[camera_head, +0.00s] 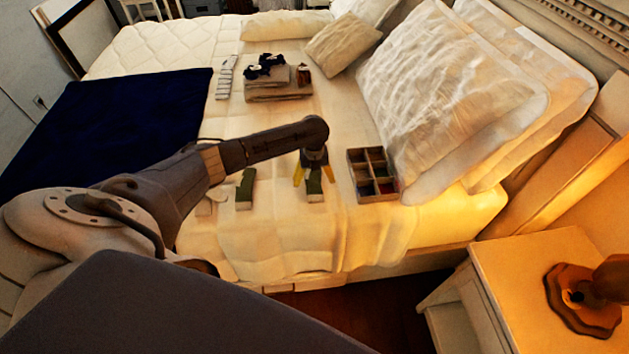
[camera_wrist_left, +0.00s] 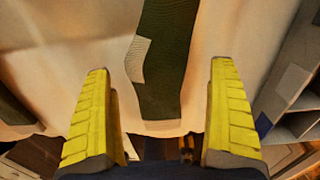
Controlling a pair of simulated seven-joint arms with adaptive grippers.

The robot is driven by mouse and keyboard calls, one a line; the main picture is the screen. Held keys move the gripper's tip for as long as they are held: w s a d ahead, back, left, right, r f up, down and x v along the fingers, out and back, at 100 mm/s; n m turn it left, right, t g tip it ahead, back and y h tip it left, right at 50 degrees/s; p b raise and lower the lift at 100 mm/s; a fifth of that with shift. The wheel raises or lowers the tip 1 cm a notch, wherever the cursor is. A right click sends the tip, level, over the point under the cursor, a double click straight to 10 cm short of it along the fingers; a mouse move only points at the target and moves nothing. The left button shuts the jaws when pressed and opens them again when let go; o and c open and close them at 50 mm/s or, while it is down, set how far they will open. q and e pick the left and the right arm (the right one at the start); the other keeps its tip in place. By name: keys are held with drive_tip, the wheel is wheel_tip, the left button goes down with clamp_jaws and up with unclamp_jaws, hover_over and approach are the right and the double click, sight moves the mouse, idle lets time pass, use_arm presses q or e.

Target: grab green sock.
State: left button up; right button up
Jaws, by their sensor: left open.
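A dark green sock (camera_head: 315,188) with a pale patch lies flat on the bed, just left of the divided box. The same green sock (camera_wrist_left: 165,65) runs down the middle of the left wrist view. My left gripper (camera_head: 313,178) points down over this sock. Its two yellow fingers, also in the left wrist view (camera_wrist_left: 162,68), are spread wide, one on each side of the sock, with nothing held. I cannot tell whether the fingertips touch the bed. Another green sock (camera_head: 245,188) lies further left. My right gripper is not in view.
A divided box (camera_head: 352,178) stands right of the sock, close to the right finger; it also shows in the left wrist view (camera_wrist_left: 284,85). Folded laundry (camera_head: 277,92) lies farther back. Large pillows (camera_head: 440,90) fill the right. A nightstand (camera_head: 500,262) stands front right.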

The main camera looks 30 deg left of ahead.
use_arm(q)
drive_tip(key=shift+c, duration=0.3)
drive_tip(key=c, duration=1)
drive_tip(key=shift+r, duration=0.2)
